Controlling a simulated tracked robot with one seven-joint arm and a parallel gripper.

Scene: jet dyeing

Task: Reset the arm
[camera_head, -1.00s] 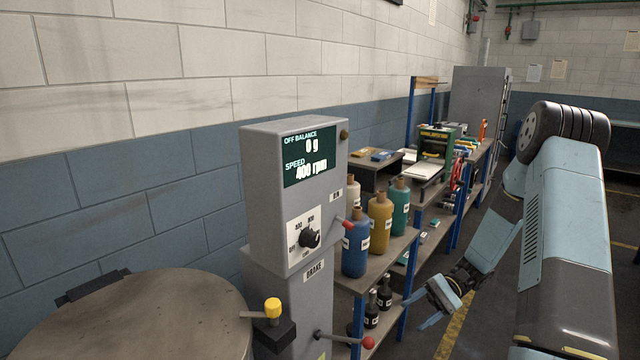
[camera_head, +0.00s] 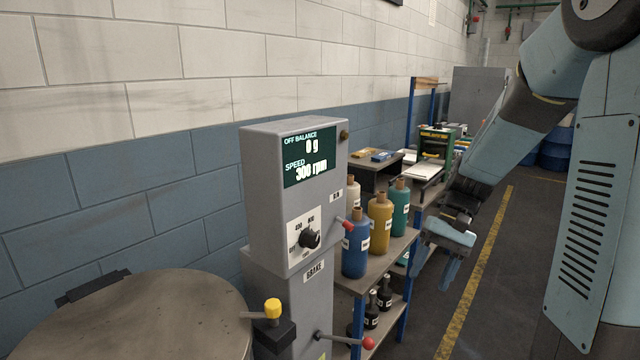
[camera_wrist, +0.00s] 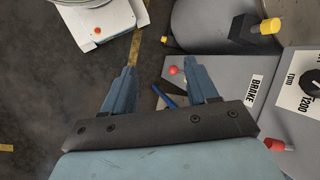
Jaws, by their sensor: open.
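My gripper (camera_head: 450,268) hangs at the end of my blue-grey arm, right of the shelf with bottles in the head view. Its fingers point down and hold nothing. In the wrist view my gripper (camera_wrist: 160,85) shows two blue fingers spread apart with an empty gap. The grey control box (camera_head: 262,180) stands left of it. Its display (camera_head: 310,157) reads "OFF BALANCE 0 g" and "SPEED 300 rpm". The box also shows in the wrist view (camera_wrist: 220,68), with the "BRAKE" label and a dial (camera_wrist: 309,84). The gripper looks clear of everything.
A round metal lid (camera_head: 150,318) lies at the lower left, beside a yellow knob (camera_head: 272,307). Red-tipped levers (camera_head: 368,343) stick out from the box. Blue, yellow and teal bottles (camera_head: 380,222) stand on the shelf. Floor with a yellow line (camera_head: 478,270) is open to the right.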

